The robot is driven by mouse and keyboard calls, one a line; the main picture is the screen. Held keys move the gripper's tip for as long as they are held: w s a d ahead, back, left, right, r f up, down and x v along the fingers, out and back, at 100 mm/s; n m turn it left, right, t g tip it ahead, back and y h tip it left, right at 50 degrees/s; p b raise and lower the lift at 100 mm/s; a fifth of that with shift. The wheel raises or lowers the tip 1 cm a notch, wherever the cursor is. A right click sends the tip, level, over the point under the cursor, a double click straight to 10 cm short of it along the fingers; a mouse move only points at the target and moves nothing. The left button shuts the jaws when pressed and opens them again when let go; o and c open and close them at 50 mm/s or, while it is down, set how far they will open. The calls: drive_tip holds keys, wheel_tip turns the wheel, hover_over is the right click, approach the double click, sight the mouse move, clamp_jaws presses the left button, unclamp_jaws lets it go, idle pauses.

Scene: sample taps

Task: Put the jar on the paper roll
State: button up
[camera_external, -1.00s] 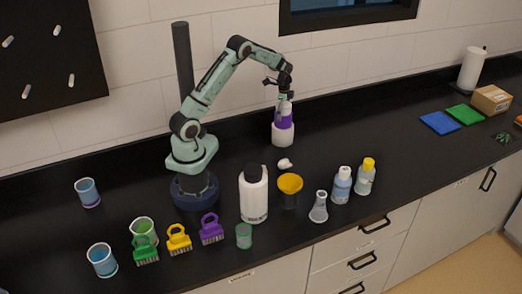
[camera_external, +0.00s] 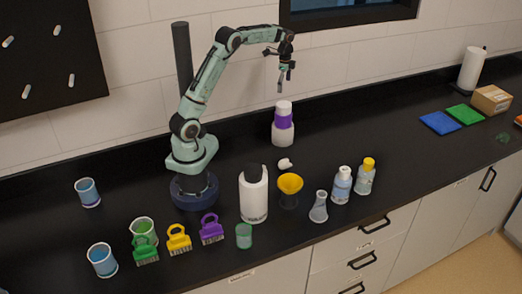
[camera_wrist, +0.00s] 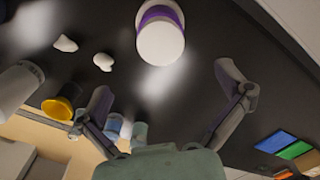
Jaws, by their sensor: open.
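The jar (camera_external: 284,113), with a white lid and a purple band, stands upright on what looks like the white paper roll (camera_external: 283,135) behind the middle of the bench. The seam between them is hard to see. In the wrist view, the jar's lid (camera_wrist: 160,43) faces the camera near the top, with the purple band and white behind it. My gripper (camera_external: 282,86) is above the jar, clear of it. In the wrist view, my gripper (camera_wrist: 165,88) has its fingers spread apart, with nothing between them.
A white bottle (camera_external: 254,195), yellow funnel (camera_external: 290,184), flask (camera_external: 319,207), small bottles (camera_external: 342,185), cups and brushes (camera_external: 178,240) stand in front. Another paper roll (camera_external: 471,70) stands at the far right near a cardboard box (camera_external: 491,99). Bench right of the jar is clear.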

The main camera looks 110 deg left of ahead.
drive_tip(key=w+d+r, duration=0.3)
drive_tip(key=d, duration=1)
drive_tip(key=w+d+r, duration=0.2)
drive_tip(key=w+d, duration=0.1)
drive_tip(key=d, duration=0.9)
drive_tip(key=s+d+f+n, duration=0.1)
drive_tip(key=s+d+f, duration=0.3)
drive_tip(key=s+d, duration=0.8)
drive_tip(key=shift+s+d+y, duration=0.15)
drive_tip(key=shift+d+y, duration=0.25)
drive_tip(key=shift+d, duration=0.5)
